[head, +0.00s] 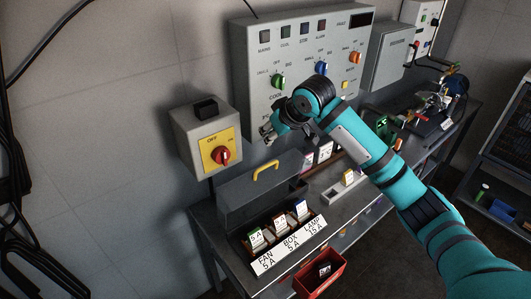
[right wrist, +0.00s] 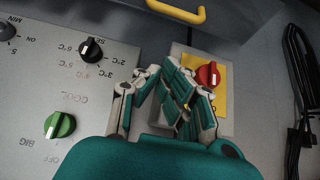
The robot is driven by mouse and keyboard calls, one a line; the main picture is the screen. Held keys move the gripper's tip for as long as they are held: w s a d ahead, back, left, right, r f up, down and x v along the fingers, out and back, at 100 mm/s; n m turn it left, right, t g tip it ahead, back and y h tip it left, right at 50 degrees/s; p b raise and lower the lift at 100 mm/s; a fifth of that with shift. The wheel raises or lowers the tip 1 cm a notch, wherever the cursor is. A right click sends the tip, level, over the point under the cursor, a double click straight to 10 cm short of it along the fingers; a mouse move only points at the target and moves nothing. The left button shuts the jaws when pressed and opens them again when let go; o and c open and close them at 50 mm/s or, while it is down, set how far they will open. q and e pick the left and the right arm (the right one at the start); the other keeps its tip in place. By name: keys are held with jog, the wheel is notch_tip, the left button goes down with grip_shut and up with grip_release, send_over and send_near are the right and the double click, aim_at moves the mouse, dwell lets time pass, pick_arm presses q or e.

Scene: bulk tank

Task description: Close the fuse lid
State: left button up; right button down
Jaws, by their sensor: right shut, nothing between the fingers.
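The fuse lid (head: 236,197) is a dark grey cover with a yellow handle (head: 265,168). It stands raised behind the fuse box (head: 262,266), whose front label reads FAN, BOX and LAMP. My right gripper (head: 267,133) is shut and empty, above and behind the lid, in front of the wall panel. In the right wrist view my gripper (right wrist: 190,105) is apart from the yellow handle (right wrist: 176,14) at the top. My left gripper is out of view.
A switch box with a red knob (head: 221,156) on a yellow plate hangs left of my right gripper. The control panel (head: 262,60) with knobs is behind it. A red bin (head: 321,274) sits below the bench front. A tray (head: 345,188) stands right of the fuses.

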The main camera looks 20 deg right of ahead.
jog(key=w+p+x, duration=0.1)
jog(key=p+x, duration=0.1)
jog(key=x, duration=0.7)
jog(key=s, duration=0.1)
jog(key=s+p, duration=0.1)
jog(key=s+d+f+p, duration=0.1)
jog(key=shift+s, duration=0.4)
jog(key=shift+f, duration=0.1)
jog(key=shift+f, duration=0.1)
